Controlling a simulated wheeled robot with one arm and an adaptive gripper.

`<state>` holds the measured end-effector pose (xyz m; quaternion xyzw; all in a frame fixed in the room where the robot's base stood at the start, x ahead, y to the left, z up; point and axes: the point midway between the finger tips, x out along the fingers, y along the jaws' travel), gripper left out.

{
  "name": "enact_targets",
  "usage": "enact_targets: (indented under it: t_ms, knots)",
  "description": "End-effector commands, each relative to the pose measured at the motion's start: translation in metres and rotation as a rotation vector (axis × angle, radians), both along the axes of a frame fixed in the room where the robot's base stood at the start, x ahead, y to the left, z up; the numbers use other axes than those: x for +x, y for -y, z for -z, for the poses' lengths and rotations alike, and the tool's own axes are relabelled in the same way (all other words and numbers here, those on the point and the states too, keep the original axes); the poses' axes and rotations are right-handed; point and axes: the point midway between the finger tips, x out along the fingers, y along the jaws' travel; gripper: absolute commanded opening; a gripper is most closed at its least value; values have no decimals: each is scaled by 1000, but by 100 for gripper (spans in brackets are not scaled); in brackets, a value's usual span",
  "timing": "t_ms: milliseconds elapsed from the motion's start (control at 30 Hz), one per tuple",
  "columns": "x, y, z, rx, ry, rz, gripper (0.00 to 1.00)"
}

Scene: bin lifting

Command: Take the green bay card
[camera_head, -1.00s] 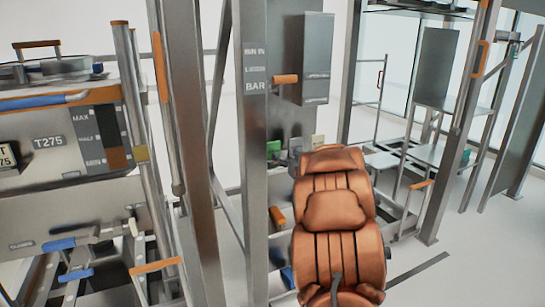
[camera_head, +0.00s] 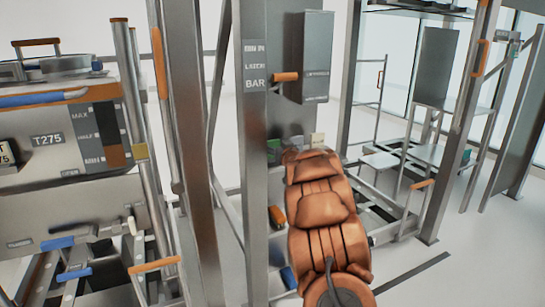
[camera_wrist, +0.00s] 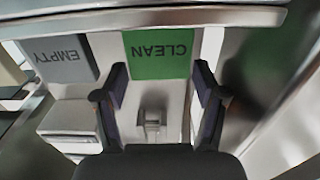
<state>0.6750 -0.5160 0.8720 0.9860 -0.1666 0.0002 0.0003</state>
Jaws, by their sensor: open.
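The green bay card (camera_wrist: 158,58) shows in the wrist view at the top centre, with "CLEAN" on it upside down. In the head view the green card (camera_head: 274,147) is small, just left of my arm's far end. My gripper (camera_wrist: 161,74) is open in the wrist view, one finger on each side of the card's lower part, with nothing held. I cannot tell how far the card is beyond the fingertips. In the head view my orange-brown arm hides the gripper.
A grey "EMPTY" card (camera_wrist: 66,58) hangs left of the green one. A metal bar (camera_wrist: 150,20) runs above both cards. A cream card (camera_head: 317,139) stands farther right in the head view. A steel post (camera_head: 252,190) rises just left of my arm.

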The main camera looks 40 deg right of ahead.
Motion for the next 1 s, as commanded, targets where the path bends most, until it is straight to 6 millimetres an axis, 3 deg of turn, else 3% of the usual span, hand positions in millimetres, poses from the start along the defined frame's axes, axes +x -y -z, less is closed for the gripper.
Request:
enact_targets:
  t_ms: [233,600,1000]
  knots:
    - [18,7,2,2,-2,1,71]
    - [21,8,1,2,0,1,71]
    - [21,8,1,1,-1,1,29]
